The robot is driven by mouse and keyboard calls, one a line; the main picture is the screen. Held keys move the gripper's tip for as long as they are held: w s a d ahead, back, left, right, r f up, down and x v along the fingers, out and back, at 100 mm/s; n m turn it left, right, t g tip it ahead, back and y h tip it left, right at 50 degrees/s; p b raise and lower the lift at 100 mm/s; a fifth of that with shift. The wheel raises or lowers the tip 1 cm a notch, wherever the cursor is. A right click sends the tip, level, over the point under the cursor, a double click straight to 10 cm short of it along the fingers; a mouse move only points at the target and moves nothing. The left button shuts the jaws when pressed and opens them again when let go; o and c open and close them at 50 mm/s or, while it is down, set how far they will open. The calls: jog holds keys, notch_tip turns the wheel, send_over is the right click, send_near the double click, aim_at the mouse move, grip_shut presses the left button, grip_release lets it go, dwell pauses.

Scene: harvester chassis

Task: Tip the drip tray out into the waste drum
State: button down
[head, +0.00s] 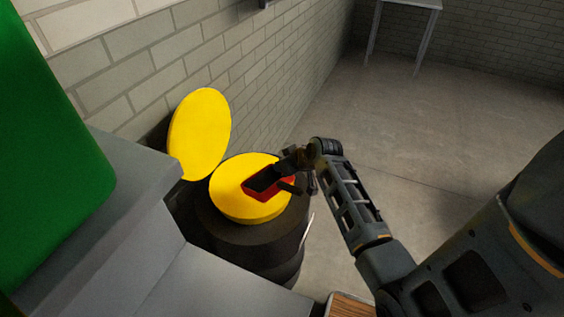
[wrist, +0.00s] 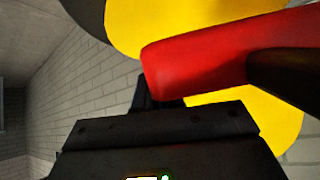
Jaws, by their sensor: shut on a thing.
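The waste drum (head: 288,238) is a dark barrel with a round yellow top piece (head: 238,208). A round yellow lid (head: 200,130) stands raised at its back left. The red drip tray (head: 283,190) is over the right part of the yellow top in the head view, and it looks tilted, with a dark inside showing. My gripper (head: 292,178) is shut on the tray from the right. In the wrist view the red tray (wrist: 200,62) crosses in front of yellow surfaces. I cannot tell whether anything is still in the tray.
A grey block-like structure (head: 200,275) stands close at the drum's left and front, with a green panel (head: 50,150) above it. A brick wall (head: 255,60) runs behind the drum. A table (head: 405,8) stands far back. The floor (head: 450,130) to the right is open.

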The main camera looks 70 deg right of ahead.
jog(key=shift+w+r+g+y+p, duration=0.15)
jog(key=shift+r+g+y+p, duration=0.35)
jog(key=shift+p, duration=0.75)
jog(key=shift+w+d+g+p, duration=0.15)
jog(key=shift+w+g+p, duration=0.1)
jog(key=shift+g+p, duration=0.7)
jog(key=shift+w+d+r+g+y, duration=0.1)
jog(key=shift+w+d+g+y, duration=0.1)
jog(key=shift+w+g+y, duration=0.35)
jog(key=g, duration=0.1)
jog(key=g+y, duration=0.1)
jog(key=w+g, duration=0.1)
jog(key=shift+d+g+y, duration=0.25)
jog(key=shift+d+g, duration=0.05)
jog(key=shift+g, duration=0.1)
jog(key=shift+w+d+f+g+y+b, duration=0.15)
jog(key=shift+w+f+g+y+b, duration=0.2)
jog(key=shift+g+b, duration=0.3)
jog(key=shift+w+r+g+y+b, duration=0.15)
jog(key=shift+g+y+b, duration=0.1)
jog(key=shift+g+b, duration=0.35)
jog(key=shift+w+d+g+y+b, duration=0.2)
jog(key=shift+w+g+y+b, duration=0.1)
jog(key=shift+g+b, duration=0.55)
jog(key=g+b, duration=0.1)
jog(key=b, duration=0.1)
jog(key=y+b, duration=0.1)
jog(key=b, duration=0.1)
jog(key=shift+w+d+g+b, duration=0.25)
jog(key=shift+w+g+b, duration=0.15)
